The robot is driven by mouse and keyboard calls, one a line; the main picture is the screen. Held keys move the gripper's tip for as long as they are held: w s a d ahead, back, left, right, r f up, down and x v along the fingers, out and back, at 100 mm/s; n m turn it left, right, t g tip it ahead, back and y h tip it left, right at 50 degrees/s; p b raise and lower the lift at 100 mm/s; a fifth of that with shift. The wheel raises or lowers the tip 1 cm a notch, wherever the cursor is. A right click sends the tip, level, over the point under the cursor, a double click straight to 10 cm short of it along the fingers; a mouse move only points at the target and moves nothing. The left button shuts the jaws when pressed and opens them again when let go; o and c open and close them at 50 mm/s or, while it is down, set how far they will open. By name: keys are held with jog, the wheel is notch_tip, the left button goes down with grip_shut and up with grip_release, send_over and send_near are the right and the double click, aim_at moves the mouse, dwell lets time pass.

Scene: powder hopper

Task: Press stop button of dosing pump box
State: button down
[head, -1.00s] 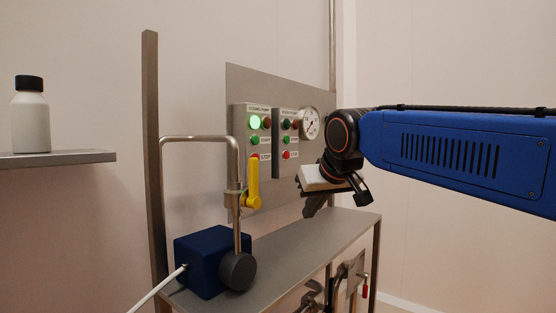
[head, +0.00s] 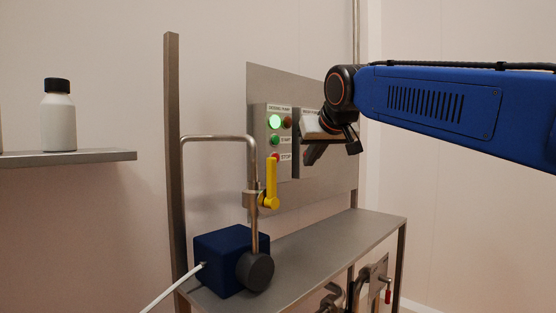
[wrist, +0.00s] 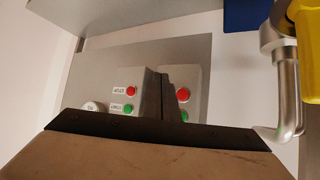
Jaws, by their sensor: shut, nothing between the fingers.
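The dosing pump box (head: 270,133) is a grey panel box with a lit green lamp (head: 275,121), a dark reddish lamp beside it and a green START button (head: 275,141). Its red STOP button (head: 276,156) is partly covered by the yellow valve handle in the head view. In the wrist view, which is upside down, the red button (wrist: 183,95) shows on the right-hand box. My gripper (head: 309,158) is shut and empty. It is to the right of the dosing box in the head view, covering much of the second box. I see no contact with the button.
The yellow valve handle (head: 271,185) on a bent steel pipe (head: 218,139) stands left of my gripper. A blue pump (head: 222,262) sits on the metal shelf (head: 335,243). A second button box also shows in the wrist view (wrist: 130,85).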

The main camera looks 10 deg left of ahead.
jog(key=shift+a, duration=0.1)
jog(key=w+a, duration=0.5)
jog(key=a, duration=0.1)
jog(key=shift+w+a, duration=0.2)
jog(key=shift+a, duration=0.15)
jog(key=shift+a, duration=0.1)
dwell(2.0)
jog(key=shift+w+a, duration=0.25)
jog(key=shift+w+a, duration=0.2)
jog(key=shift+a, duration=0.1)
dwell(0.9)
dwell(0.3)
jog(key=shift+s+d, duration=0.45)
jog(key=shift+d, duration=0.2)
